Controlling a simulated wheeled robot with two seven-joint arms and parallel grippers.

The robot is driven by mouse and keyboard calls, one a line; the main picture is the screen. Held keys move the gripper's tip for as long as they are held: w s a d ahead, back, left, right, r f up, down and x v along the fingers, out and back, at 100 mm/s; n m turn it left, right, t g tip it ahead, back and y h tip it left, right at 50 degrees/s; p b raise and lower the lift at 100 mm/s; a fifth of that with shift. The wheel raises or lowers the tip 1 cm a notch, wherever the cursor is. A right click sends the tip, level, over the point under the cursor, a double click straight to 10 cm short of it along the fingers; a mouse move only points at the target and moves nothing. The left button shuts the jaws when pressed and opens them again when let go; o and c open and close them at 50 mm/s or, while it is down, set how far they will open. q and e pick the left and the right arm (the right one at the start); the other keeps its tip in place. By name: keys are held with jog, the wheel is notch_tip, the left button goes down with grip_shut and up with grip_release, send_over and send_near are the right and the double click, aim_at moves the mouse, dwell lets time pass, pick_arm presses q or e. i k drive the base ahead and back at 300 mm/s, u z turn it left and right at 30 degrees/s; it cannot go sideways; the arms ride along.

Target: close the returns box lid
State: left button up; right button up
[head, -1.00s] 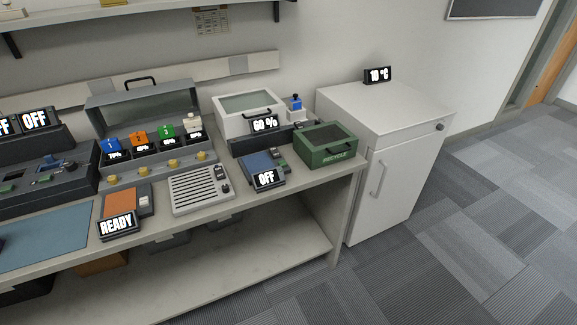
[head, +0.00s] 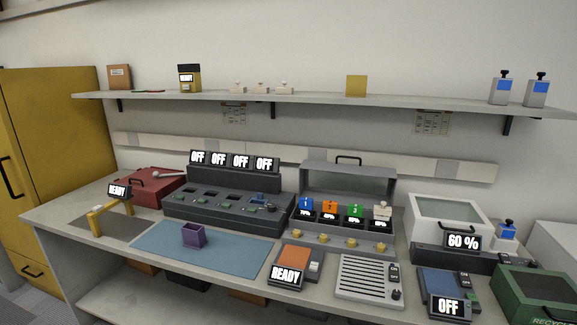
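I read no "returns" label on any box. The grey box (head: 345,246) at the back centre of the bench has its clear-windowed lid (head: 345,181) standing upright, with a dark handle on top. Coloured numbered blocks sit in a row inside it. A white box with a glass-topped lid (head: 449,213) is at the right and looks shut. A green box lettered "RECYCLE" (head: 540,290) is at the right edge, partly cut off, its lid down. A red box (head: 150,188) with a dark handle is at the back left; its lid looks down. Neither gripper is in view.
A purple cup (head: 193,236) stands on the blue mat (head: 165,255). A dark console with "OFF" displays (head: 225,205) stands behind it. A "READY" device (head: 295,264) and a slatted panel (head: 368,277) stand along the front. A shelf (head: 320,100) runs above. A yellow cabinet (head: 60,150) is at left.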

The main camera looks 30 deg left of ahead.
aim_at(344, 197)
jog(key=u, duration=1)
jog(key=k, duration=0.55)
jog(key=u, duration=1.2)
jog(key=i, duration=1)
jog(key=z, duration=0.5)
jog(key=i, duration=0.85)
jog(key=z, duration=0.55)
